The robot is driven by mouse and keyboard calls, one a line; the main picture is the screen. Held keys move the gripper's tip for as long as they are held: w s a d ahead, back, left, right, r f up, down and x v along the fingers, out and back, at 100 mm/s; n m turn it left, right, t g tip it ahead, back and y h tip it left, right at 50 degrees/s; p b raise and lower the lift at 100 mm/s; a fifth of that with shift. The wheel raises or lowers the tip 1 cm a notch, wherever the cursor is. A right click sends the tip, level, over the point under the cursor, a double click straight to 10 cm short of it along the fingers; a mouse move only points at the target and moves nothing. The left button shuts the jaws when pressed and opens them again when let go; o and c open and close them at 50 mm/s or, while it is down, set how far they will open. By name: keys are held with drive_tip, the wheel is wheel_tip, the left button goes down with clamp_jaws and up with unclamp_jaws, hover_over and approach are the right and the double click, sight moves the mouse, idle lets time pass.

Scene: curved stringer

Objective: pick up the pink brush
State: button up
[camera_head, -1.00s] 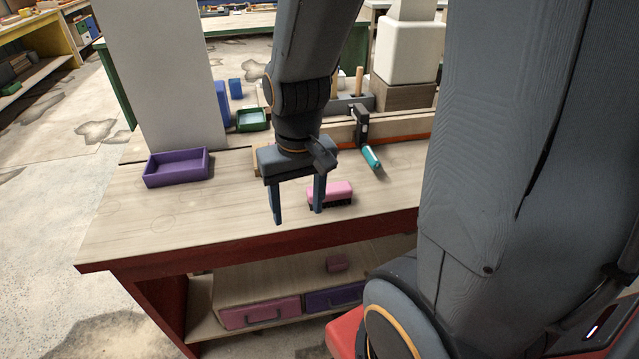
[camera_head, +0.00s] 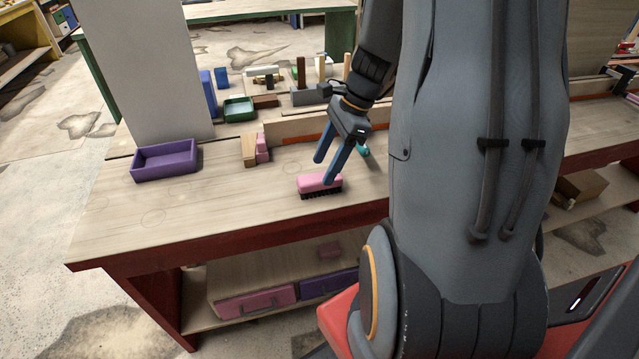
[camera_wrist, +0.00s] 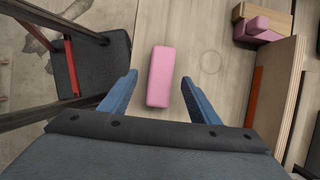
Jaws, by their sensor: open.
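The pink brush (camera_head: 319,185) lies on the wooden workbench (camera_head: 230,210), bristles down, near the middle of its front part. In the wrist view the brush (camera_wrist: 161,76) shows its plain pink top, lying lengthwise between the lines of the two fingers. My gripper (camera_head: 325,172) is open, with its blue fingers pointing down and left at the brush. In the wrist view my gripper (camera_wrist: 160,80) has one finger on each side of the brush, with gaps on both sides. I cannot tell exactly how high the fingertips are above the bench.
A purple tray (camera_head: 165,160) stands at the left. Pink and wooden blocks (camera_head: 254,149) sit behind the brush, by a low wooden ledge (camera_head: 295,127). A teal-handled tool (camera_head: 363,150) lies partly hidden behind my gripper. The bench left of the brush is clear.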

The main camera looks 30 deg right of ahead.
sight(321, 177)
drive_tip(key=shift+p+x, duration=0.45)
drive_tip(key=shift+x, duration=2.05)
drive_tip(key=shift+w+d+f, duration=0.1)
drive_tip(key=shift+d+f, duration=0.1)
drive_tip(key=shift+f, duration=0.1)
drive_tip(key=c, duration=1.3)
drive_tip(key=shift+r, duration=0.1)
wheel_tip(321, 177, up, 10)
drive_tip(key=shift+r+b, duration=0.15)
drive_tip(key=shift+b, duration=0.3)
